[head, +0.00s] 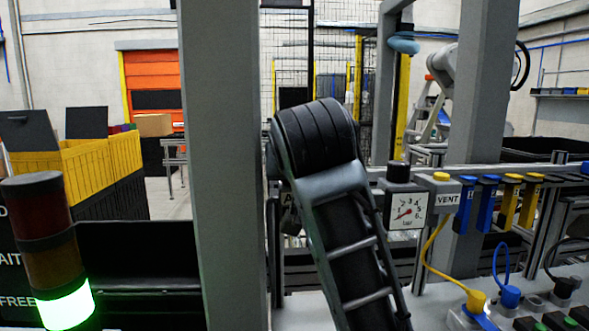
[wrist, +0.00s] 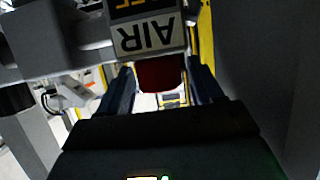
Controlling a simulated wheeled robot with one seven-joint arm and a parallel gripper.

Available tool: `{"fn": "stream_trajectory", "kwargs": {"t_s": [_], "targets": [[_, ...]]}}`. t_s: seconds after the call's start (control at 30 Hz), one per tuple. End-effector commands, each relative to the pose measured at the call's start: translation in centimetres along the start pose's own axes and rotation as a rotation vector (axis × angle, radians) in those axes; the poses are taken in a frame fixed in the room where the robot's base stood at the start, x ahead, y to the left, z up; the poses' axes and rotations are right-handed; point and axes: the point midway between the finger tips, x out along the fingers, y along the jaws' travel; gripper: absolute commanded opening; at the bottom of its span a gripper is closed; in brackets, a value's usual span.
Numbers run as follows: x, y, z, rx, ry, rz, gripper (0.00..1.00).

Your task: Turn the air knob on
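The air knob (wrist: 160,74) is dark red and sits beside a white plate marked AIR (wrist: 148,35), which appears upside down in the wrist view. My gripper (wrist: 162,88) is open, with one dark blue finger on each side of the knob. I cannot tell whether either finger touches the knob. Part of a yellow-on-black label (wrist: 133,6) shows beyond the plate, cut off by the frame edge. In the head view my arm hides the knob and my fingers.
Blue and yellow tagged parts (head: 487,204) line the rail further right. A grey post (head: 222,160) stands left. A stack light (head: 66,305) glows green.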

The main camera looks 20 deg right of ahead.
Motion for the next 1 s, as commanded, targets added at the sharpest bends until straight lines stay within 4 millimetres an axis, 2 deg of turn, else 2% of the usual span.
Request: {"fn": "stream_trajectory", "kwargs": {"t_s": [0.07,0.47,0.77,1.0], "targets": [[-0.02,0.00,0.00,0.000,0.000,0.000,0.57],[-0.03,0.00,-0.01,0.000,0.000,0.000,0.19],[-0.06,0.09,-0.10,-0.012,-0.001,-0.029,0.17],[-0.09,0.11,-0.25,-0.060,-0.001,-0.149,0.17]]}}
